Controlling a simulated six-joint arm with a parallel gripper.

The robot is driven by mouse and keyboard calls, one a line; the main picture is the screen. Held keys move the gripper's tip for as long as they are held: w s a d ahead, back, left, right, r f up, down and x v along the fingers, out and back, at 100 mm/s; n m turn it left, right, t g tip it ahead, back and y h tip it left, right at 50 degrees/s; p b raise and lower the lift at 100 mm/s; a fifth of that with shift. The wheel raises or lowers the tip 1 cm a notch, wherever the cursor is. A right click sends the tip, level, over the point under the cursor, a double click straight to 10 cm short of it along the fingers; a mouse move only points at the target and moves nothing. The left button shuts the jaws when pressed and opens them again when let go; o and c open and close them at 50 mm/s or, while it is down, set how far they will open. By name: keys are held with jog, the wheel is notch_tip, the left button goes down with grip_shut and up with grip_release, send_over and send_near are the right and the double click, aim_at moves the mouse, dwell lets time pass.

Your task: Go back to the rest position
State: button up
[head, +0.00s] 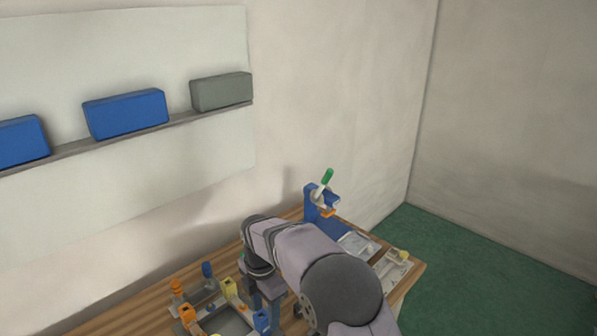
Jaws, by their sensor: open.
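My arm reaches in from the bottom right of the head view and bends down at the wrist near the middle. My gripper (266,298) hangs below the wrist, partly hidden by my own arm links. It is open, and I see nothing held in it. It is over the wooden table (150,318), close to a fixture with orange, yellow and blue parts. I cannot tell its exact height above the table.
A blue stand (318,208) with a green-handled clamp (327,177) stands at the table's back corner. A pale tray (358,244) and a light fixture (393,268) lie right of my arm. Blue boxes (126,114) and a grey box (221,91) sit on the wall shelf.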

jog(key=s+d+m+b, duration=0.1)
jog(key=s+d+m, duration=0.4)
jog(key=d+m, duration=0.25)
jog(key=s+d+m+b, duration=0.1)
jog(key=s+d+m, duration=0.4)
jog(key=d+m, duration=0.25)
jog(key=s+d+f+m, duration=0.1)
jog(key=s+d+m, duration=0.3)
jog(key=s+m, duration=0.1)
jog(key=s+d+f+m+b, duration=0.1)
jog(key=s+d+m, duration=0.3)
jog(key=s+m, duration=0.2)
jog(key=shift+s+f, duration=0.25)
jog(key=shift+s, duration=0.7)
